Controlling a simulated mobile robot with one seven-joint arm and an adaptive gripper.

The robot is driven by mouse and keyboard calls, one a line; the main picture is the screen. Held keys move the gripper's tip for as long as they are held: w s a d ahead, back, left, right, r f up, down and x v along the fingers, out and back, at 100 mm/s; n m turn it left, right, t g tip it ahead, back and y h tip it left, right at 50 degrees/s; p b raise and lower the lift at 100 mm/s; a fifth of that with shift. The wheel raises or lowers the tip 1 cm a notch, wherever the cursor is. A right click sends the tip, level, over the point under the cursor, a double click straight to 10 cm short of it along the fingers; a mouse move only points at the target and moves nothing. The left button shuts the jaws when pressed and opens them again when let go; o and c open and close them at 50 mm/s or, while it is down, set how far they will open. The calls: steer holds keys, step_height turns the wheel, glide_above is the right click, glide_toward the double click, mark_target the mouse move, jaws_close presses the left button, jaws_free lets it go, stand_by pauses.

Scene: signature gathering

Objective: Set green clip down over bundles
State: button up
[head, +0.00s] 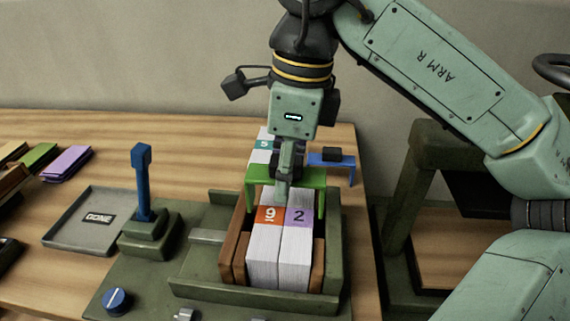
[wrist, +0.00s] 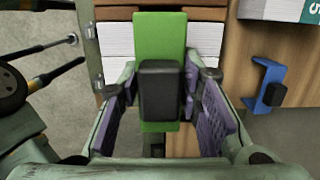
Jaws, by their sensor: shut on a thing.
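The green clip (head: 312,177) is a bridge shape with two legs, spanning across the far part of two white paper bundles (head: 265,255) labelled 9 and 2. Its legs come down on the left and right sides of the bundles; I cannot tell whether it touches them. My gripper (head: 284,185) is above it, shut on its black handle. In the wrist view the purple finger pads (wrist: 165,105) flank the black handle, with the green clip (wrist: 160,35) under it and white bundle edges on both sides.
The bundles stand between brown boards in a dark green holder (head: 240,298). A blue clip (head: 345,165) and a bundle labelled 5 (head: 262,145) are behind. A blue lever (head: 142,185) and a grey tray marked DONE (head: 70,235) are at left.

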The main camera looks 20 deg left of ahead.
mark_target(285, 217)
steer(key=shift+f+b, duration=2.2)
steer(key=shift+f, duration=0.9)
steer(key=shift+s+d+f+b, duration=0.1)
steer(key=shift+s+f+b, duration=0.15)
steer(key=shift+f+b, duration=0.35)
steer(key=shift+s+d+f+b, duration=0.1)
steer(key=shift+s+f+b, duration=0.1)
steer(key=shift+f+b, duration=0.45)
jaws_close()
steer(key=o, duration=0.8)
jaws_free()
steer(key=shift+c, duration=0.2)
steer(key=o, duration=0.5)
steer(key=shift+w+a+f, duration=0.2)
steer(key=shift+w+f, duration=0.1)
steer(key=shift+f, duration=0.05)
steer(key=shift+c, duration=0.2)
steer(key=shift+w, duration=0.15)
steer(key=shift+c, duration=0.2)
steer(key=shift+o, duration=0.8)
steer(key=shift+r, duration=0.25)
steer(key=shift+r+p, duration=0.1)
steer(key=shift+p, duration=0.2)
